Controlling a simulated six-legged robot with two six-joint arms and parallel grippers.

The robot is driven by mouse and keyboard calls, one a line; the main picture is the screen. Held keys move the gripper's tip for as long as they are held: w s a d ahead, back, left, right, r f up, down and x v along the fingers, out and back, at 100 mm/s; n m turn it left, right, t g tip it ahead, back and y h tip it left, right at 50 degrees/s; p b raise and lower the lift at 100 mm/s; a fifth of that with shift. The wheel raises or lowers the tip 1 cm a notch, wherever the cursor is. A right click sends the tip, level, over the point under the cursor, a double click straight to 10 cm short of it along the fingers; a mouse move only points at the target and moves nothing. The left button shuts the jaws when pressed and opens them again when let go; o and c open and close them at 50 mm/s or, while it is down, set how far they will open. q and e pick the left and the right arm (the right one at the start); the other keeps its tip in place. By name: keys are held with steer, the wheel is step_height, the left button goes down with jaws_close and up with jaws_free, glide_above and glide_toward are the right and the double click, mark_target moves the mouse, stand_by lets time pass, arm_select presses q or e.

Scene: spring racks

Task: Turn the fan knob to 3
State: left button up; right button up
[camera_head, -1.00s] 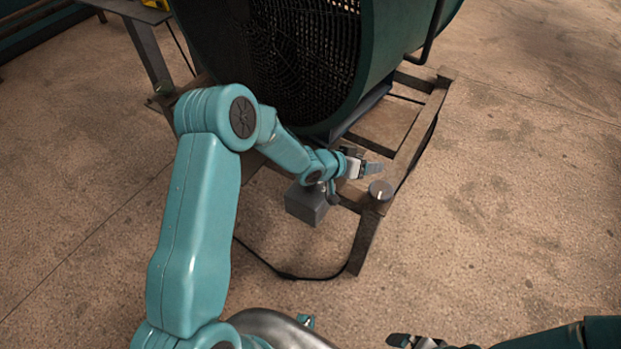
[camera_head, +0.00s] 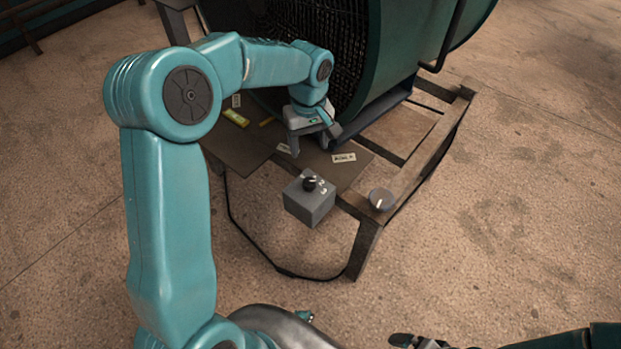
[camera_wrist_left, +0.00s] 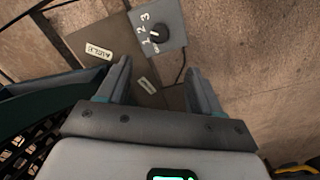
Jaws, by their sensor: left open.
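The fan knob (camera_head: 309,183) is a small black dial on top of a grey control box (camera_head: 312,207) at the front of the fan's stand. In the left wrist view the knob (camera_wrist_left: 158,34) sits beside the white numbers 1, 2 and 3; which number it points to is too small to tell. My left gripper (camera_head: 314,140) is open and empty, above the stand's dark plate and behind the box, apart from the knob. In the left wrist view the knob lies beyond its open fingers (camera_wrist_left: 158,72). My right gripper (camera_head: 415,341) shows only partly at the bottom edge.
The big green fan (camera_head: 400,55) stands behind the left gripper. A grey round cap with a white mark (camera_head: 381,199) is on the frame, right of the box. White labels (camera_head: 344,157) lie on the dark plate. A black cable hangs below; the floor at right is clear.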

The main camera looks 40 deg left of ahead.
mark_target(309, 182)
arm_select(q)
step_height(309, 182, down, 15)
steer(key=shift+r+b, duration=0.1)
steer(key=shift+b, duration=0.35)
